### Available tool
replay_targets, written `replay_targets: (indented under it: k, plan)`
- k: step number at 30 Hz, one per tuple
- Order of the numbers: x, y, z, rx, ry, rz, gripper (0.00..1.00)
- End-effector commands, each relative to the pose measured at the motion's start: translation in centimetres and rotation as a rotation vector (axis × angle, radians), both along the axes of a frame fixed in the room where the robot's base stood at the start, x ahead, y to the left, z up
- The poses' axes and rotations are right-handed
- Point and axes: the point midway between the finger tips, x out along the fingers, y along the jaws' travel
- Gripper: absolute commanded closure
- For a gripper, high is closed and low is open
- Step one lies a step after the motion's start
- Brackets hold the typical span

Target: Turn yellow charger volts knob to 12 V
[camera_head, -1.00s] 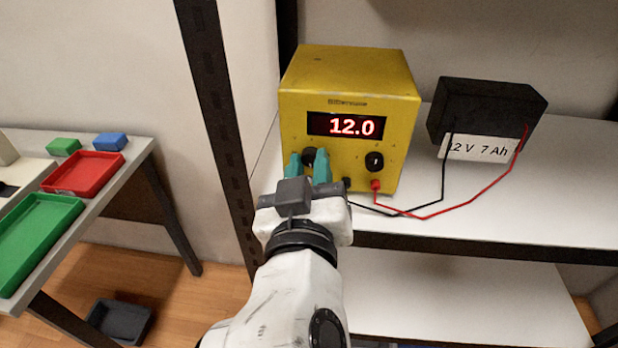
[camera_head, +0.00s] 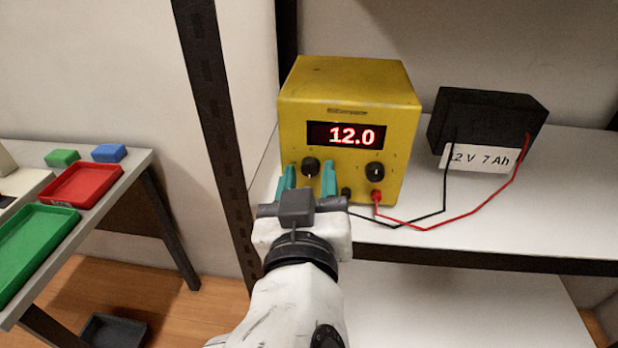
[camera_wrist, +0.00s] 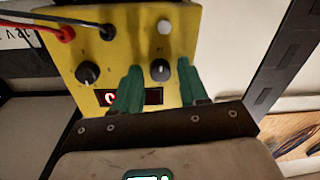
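The yellow charger (camera_head: 348,90) stands on a white shelf, and its red display (camera_head: 345,135) reads 12.0. Two black knobs sit below the display: a left knob (camera_head: 311,167) and a right knob (camera_head: 375,172). Their labels are too small to read surely. My gripper (camera_head: 308,178) is open in front of the left knob, one green finger to each side. In the wrist view, where the charger appears upside down, the left knob (camera_wrist: 160,70) shows between the spread fingertips, with gaps on both sides. The right knob (camera_wrist: 88,73) is outside the fingers.
A black battery (camera_head: 487,120) labelled 12 V 7 Ah stands to the right. Red (camera_head: 462,213) and black (camera_head: 445,190) leads run from it to the charger's front. A dark shelf post (camera_head: 215,120) stands close on the left. Coloured trays lie on a table further left.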

Motion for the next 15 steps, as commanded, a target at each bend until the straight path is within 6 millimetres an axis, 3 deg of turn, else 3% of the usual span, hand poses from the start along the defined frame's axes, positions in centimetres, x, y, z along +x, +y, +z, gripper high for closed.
replay_targets:
  k: [10, 15]
  plan:
    - [-0.1, 0.0, 0.2, 0.001, -0.005, 0.001, 0.48]
    - [-1.8, 0.1, 0.2, 0.001, -0.005, 0.005, 0.48]
